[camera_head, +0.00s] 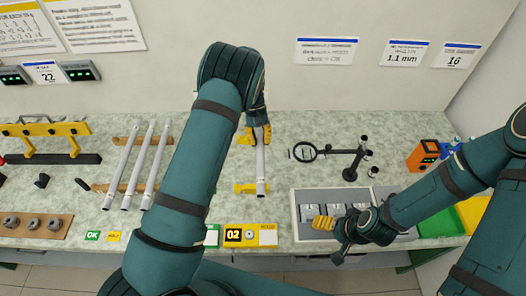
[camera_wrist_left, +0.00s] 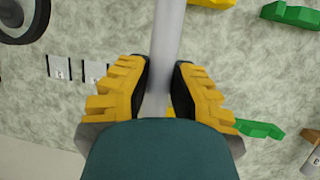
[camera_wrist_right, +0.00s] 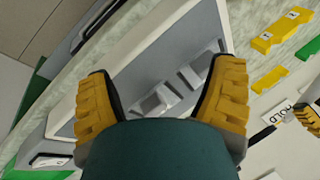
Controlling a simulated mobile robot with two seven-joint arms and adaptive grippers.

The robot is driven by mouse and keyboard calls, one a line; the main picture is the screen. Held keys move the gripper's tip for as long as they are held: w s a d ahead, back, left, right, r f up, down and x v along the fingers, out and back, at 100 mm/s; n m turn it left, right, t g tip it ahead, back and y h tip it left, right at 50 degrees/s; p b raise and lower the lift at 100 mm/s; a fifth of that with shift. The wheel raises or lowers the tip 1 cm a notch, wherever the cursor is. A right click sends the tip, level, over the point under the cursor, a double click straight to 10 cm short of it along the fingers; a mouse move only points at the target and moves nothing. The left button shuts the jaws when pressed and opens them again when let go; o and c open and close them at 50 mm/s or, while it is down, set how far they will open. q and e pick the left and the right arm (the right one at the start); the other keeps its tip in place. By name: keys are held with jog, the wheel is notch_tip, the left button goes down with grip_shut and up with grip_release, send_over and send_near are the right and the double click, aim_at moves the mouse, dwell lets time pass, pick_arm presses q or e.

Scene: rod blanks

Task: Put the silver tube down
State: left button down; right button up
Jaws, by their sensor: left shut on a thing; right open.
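The silver tube (camera_head: 260,168) is held by my left gripper (camera_head: 259,134) near its far end. In the left wrist view the tube (camera_wrist_left: 168,40) runs lengthwise between the two yellow fingers (camera_wrist_left: 160,90). Yellow supports (camera_head: 240,188) lie under or beside the tube at its near end and by the gripper; I cannot tell whether the tube touches them. My right gripper (camera_head: 330,224) is open and empty above a grey tray (camera_head: 296,210); its spread fingers (camera_wrist_right: 162,85) show in the right wrist view.
Three more silver tubes (camera_head: 149,165) lie on wooden rails at the left. A magnifier stand (camera_head: 345,152) is at the back right. A yellow "02" box (camera_head: 240,236) sits at the front edge. Green and yellow bins (camera_head: 474,212) stand at the far right.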

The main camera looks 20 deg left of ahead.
pick_arm(q)
jog(key=f, duration=0.4)
jog(key=shift+s+f, duration=0.2)
jog(key=shift+f, duration=0.05)
pick_arm(e)
jog(key=shift+s, duration=0.15)
pick_arm(q)
jog(key=shift+w+f, duration=0.1)
jog(key=shift+f, duration=2.2)
pick_arm(e)
jog(key=shift+r, duration=0.1)
pick_arm(q)
jog(key=c, duration=1)
grip_release()
